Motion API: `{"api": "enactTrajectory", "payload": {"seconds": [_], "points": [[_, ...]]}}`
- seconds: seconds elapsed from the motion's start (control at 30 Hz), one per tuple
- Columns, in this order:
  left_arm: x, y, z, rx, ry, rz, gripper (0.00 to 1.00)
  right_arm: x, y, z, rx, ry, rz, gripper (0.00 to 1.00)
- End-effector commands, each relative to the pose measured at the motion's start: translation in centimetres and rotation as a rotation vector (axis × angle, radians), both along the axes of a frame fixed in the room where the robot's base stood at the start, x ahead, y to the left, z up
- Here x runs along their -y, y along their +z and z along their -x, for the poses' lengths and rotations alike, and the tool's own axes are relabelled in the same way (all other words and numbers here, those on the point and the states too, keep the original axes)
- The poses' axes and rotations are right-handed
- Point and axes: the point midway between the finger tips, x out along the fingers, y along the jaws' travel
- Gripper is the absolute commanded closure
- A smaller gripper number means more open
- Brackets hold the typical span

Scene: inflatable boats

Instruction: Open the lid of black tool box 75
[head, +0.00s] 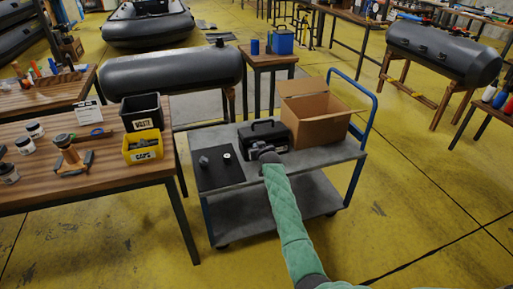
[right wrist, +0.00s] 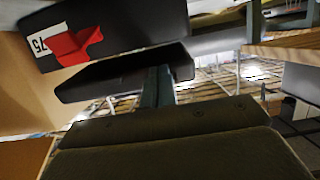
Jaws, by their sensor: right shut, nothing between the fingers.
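The black tool box (head: 259,135) stands on the grey cart, with its carry handle on top. In the head view its lid looks down, but my gripper covers part of the front. The right wrist view shows a dark face of the tool box (right wrist: 150,22) with an upside-down white 75 label and a red latch (right wrist: 75,44). My right gripper (head: 268,157) is shut and empty, close in front of the tool box. I cannot tell whether it touches the box. My left gripper is not in view.
An open cardboard box (head: 318,132) stands right of the tool box on the cart (head: 232,176). A black mat (head: 218,178) with small parts lies to its left. The workbench (head: 100,165) with black and yellow bins is further left. Yellow floor is free at right.

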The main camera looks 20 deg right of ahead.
Motion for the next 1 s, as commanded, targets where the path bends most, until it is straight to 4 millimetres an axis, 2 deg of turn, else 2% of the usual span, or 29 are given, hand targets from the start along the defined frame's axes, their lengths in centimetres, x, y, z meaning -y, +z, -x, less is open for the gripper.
{"api": "enactTrajectory", "payload": {"seconds": [0.43, 1.0], "points": [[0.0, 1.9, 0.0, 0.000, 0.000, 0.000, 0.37, -0.1, 2.6, -0.8, 0.001, 0.001, 0.000, 1.00], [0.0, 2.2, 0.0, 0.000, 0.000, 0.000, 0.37, -0.1, 3.2, -1.1, 0.001, 0.000, 0.000, 1.00]]}}
